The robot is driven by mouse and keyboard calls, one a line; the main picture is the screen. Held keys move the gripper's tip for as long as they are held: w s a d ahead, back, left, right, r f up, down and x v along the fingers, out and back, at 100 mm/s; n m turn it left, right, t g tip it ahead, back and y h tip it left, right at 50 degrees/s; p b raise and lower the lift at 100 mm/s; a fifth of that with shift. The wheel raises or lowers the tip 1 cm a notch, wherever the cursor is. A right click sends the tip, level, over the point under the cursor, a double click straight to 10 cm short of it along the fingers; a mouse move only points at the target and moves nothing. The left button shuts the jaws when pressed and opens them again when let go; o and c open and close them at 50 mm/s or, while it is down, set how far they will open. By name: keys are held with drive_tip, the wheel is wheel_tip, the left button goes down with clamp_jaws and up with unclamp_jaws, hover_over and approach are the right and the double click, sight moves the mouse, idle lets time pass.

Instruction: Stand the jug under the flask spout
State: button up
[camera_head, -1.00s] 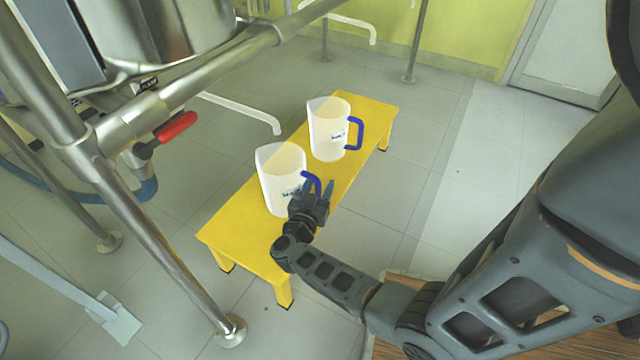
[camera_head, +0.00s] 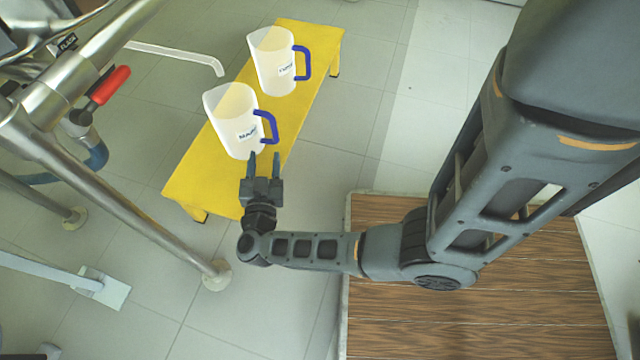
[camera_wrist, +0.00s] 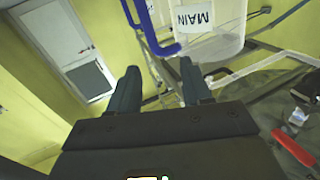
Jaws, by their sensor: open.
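Two white translucent jugs with blue handles stand upright on a yellow bench (camera_head: 190,176). The nearer jug (camera_head: 232,125) has a label that reads MAIN in the wrist view (camera_wrist: 215,40). The farther jug (camera_head: 270,62) stands behind it to the right. My gripper (camera_head: 265,158) is open and empty, just on the near side of the nearer jug, its fingers pointing toward the lower end of that jug's blue handle. In the wrist view the handle (camera_wrist: 145,30) is beyond the fingertips. A white spout pipe (camera_head: 180,54) ends left of the farther jug.
A steel frame leg (camera_head: 120,205) with a round foot stands left of the bench. A red-handled valve (camera_head: 108,86) is on the frame, near a tag reading FLASK. A wooden-topped platform (camera_head: 480,315) lies at lower right. Grey floor right of the bench is clear.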

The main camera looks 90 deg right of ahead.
drive_tip(key=s+a+r+n+t+y, duration=0.6)
drive_tip(key=s+a+r+n+y, duration=0.2)
drive_tip(key=a+r, duration=0.3)
drive_tip(key=s+a+r+n+t+y, duration=0.7)
drive_tip(key=s+a+r+n+y, duration=0.1)
drive_tip(key=r, duration=0.6)
drive_tip(key=a+n+y, duration=0.1)
drive_tip(key=a+y, duration=0.1)
drive_tip(key=shift+s+a+r+n, duration=0.2)
drive_tip(key=shift+a+r+n, duration=0.2)
drive_tip(key=shift+r, duration=0.1)
